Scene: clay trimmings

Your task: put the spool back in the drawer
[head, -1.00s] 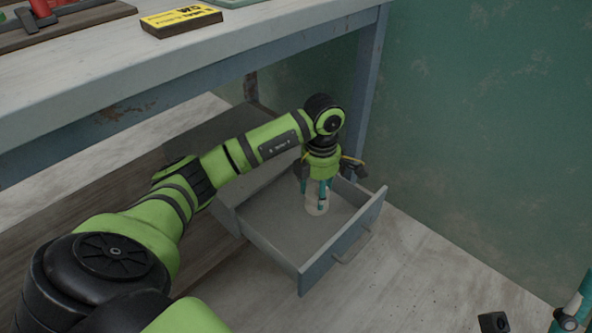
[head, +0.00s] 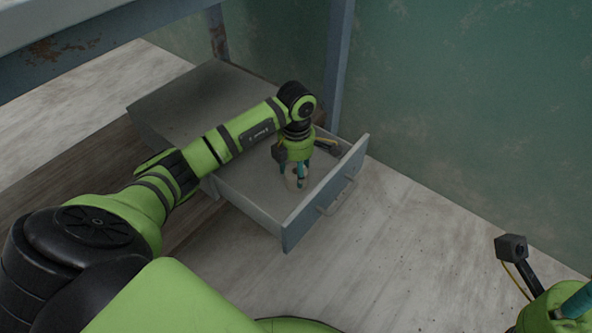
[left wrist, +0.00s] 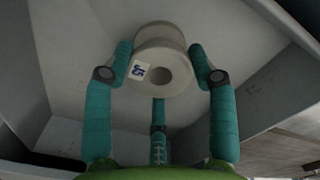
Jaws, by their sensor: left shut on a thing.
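The open drawer (head: 333,192) is grey-blue with a handle on its front panel. My left gripper (head: 295,180) points down inside it, its teal fingers shut on the pale spool (head: 291,182). In the left wrist view, the spool (left wrist: 163,45) shows its round end with a central hole and a small blue-and-white label, between the fingers of my left gripper (left wrist: 161,68). The drawer's grey walls (left wrist: 280,85) surround it there. I cannot tell whether the spool touches the drawer floor. My right gripper (head: 576,303) is partly cut off at the lower right; its fingertips are out of frame.
The workbench (head: 100,40) stands above and behind the drawer at the left, with a blue-grey leg (head: 338,70) near the drawer's far side. A green wall (head: 470,110) rises at the right. The floor (head: 400,240) in front of the drawer is clear.

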